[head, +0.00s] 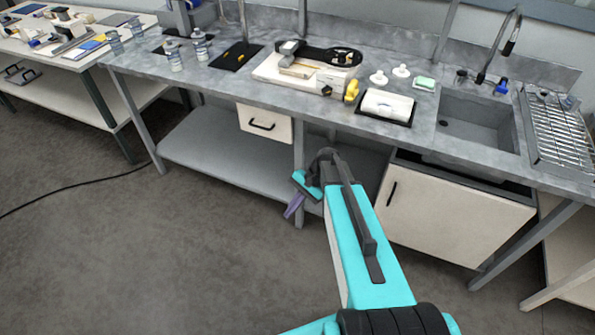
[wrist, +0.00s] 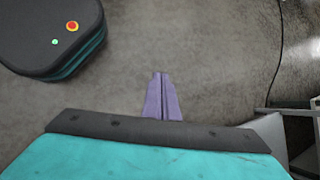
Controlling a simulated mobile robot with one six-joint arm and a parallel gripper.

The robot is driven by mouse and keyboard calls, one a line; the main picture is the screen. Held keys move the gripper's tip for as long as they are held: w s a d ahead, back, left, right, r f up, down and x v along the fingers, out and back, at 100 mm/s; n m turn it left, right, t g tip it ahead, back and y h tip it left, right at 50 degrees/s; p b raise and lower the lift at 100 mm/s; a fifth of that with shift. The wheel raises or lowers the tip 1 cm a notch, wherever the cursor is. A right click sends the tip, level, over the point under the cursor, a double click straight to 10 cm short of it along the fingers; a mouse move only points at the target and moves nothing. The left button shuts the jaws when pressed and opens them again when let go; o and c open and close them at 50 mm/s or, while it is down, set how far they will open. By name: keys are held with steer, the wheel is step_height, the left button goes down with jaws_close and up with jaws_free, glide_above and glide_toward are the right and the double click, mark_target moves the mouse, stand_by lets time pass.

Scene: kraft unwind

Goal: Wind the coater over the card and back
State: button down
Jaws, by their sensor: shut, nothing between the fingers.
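The coater (head: 330,80) looks to be the cream-coloured device on the grey counter, with a dark top part and a yellow handle (head: 351,91) at its right front end. A small tan piece (head: 297,70) lies on its bed; it may be the card, but it is too small to be sure. My gripper (head: 292,209) is low in front of the counter, well below and apart from the coater. Its purple fingers also show in the wrist view (wrist: 161,101), shut together and empty over the floor. The coater is not in the wrist view.
A white pad on a dark tray (head: 386,107), two white knobbed pieces (head: 390,75) and a green sponge (head: 425,83) sit right of the coater. The sink (head: 478,122) is farther right. Bottles (head: 173,56) stand left. The floor (head: 190,250) is mostly open.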

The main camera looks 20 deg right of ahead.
steer(key=s+a+f+n+g+h+b, duration=0.1)
steer(key=s+f+n, duration=0.3)
steer(key=s, duration=0.6)
steer(key=s+a+f+n+g+h+b, duration=0.1)
steer(key=s+f+n+g+h+b, duration=0.1)
steer(key=s+f, duration=0.7)
steer(key=s+a+f+n+g+h+b, duration=0.1)
steer(key=s+f+n+h+b, duration=0.1)
steer(key=s+f+n+h, duration=0.2)
steer(key=s+f+n, duration=0.1)
steer(key=s+f, duration=0.2)
steer(key=s, duration=0.3)
steer(key=shift+s+a+f+n, duration=0.15)
steer(key=shift+s+a+n, duration=0.1)
steer(key=shift+s+n, duration=0.1)
steer(key=shift+s, duration=0.1)
